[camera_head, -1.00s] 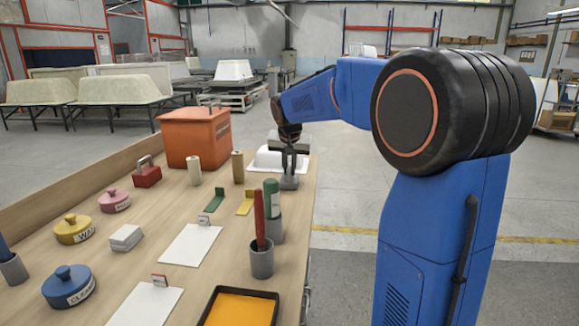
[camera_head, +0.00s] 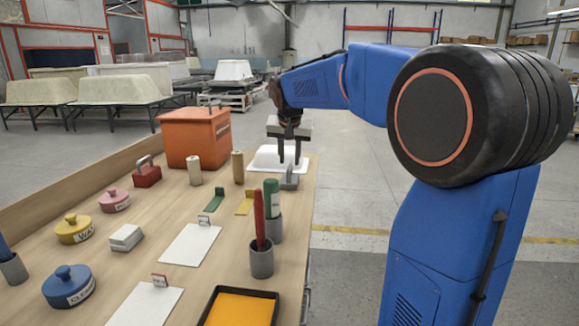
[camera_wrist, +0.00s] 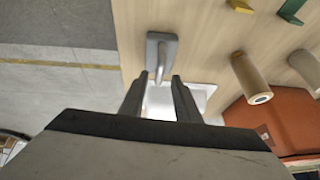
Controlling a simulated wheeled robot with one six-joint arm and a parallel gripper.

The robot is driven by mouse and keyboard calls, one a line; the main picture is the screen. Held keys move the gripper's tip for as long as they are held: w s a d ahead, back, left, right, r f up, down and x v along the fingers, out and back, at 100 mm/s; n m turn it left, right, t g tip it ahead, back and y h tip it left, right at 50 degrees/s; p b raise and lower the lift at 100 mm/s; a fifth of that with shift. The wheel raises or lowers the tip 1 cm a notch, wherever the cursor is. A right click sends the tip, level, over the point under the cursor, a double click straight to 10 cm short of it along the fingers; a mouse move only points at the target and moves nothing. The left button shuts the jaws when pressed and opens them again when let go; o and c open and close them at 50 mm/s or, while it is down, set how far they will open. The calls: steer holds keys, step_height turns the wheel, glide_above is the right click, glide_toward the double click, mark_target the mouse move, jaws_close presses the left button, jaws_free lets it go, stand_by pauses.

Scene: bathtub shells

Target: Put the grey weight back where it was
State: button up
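The grey weight (camera_head: 289,182), a block with a handle on top, stands upright on the bench near its right edge, in front of the white tray. It also shows in the wrist view (camera_wrist: 160,52), top centre. My gripper (camera_head: 289,159) points down just above the weight. Its fingers are apart, with nothing held between them, and in the wrist view the fingertips (camera_wrist: 160,78) lie either side of the handle's near end. The weight appears clear of the fingers. No mark for its former place can be made out.
A red weight (camera_head: 147,173) stands further left, before the orange box (camera_head: 195,139). The white tray (camera_head: 268,161) is right behind the grey weight. Two rolls (camera_head: 238,167) and a yellow bracket (camera_head: 245,203) are to its left. Pen cups (camera_head: 262,262) stand nearer the camera.

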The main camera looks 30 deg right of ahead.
steer(key=v, duration=0.6)
steer(key=shift+r, duration=0.15)
steer(key=shift+s, duration=0.2)
